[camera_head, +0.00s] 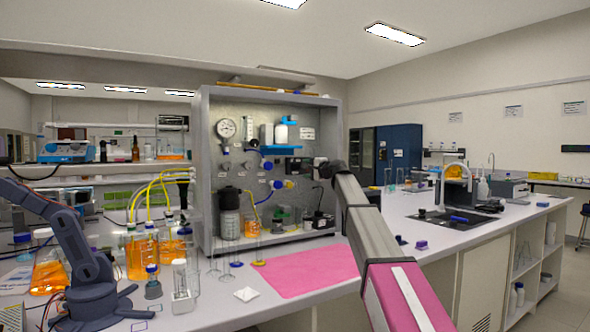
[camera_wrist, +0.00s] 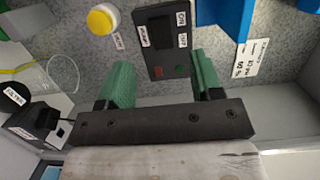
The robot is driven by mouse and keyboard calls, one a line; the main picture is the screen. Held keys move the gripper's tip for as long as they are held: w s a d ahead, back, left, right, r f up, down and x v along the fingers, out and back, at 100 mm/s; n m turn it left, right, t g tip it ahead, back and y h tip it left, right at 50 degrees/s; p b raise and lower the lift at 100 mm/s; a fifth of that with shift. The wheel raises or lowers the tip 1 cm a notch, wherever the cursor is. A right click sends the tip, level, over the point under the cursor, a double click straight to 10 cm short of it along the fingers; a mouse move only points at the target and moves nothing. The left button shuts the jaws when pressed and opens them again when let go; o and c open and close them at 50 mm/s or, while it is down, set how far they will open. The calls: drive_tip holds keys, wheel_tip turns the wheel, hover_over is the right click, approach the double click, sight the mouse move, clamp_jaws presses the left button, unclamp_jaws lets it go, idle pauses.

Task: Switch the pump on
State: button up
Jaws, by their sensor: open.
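The pump switch box (camera_wrist: 160,28) is a black box on the rig's grey speckled panel, near the top middle of the wrist view. It carries white labels reading ON, OFF and, it seems, PUMP. A small reddish spot and a small green spot show at its lower end. My gripper (camera_wrist: 160,66) is open, its two green fingers apart, one on each side of the box's lower end in the picture. Nothing is between the fingers, and I cannot tell if they touch the panel. In the head view my arm reaches the rig (camera_head: 206,130), and the gripper mostly hides the box there.
A yellow-and-white knob (camera_wrist: 102,19) sits left of the box, and a blue part (camera_wrist: 232,14) right of it. A labelled black unit (camera_wrist: 38,124) stands lower left. Glassware with orange liquid (camera_head: 137,262) and a pink mat (camera_head: 300,272) are on the bench.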

sight(294, 167)
drive_tip(key=x, duration=0.8)
drive_tip(key=shift+w+a, duration=0.1)
drive_tip(key=shift+a, duration=0.05)
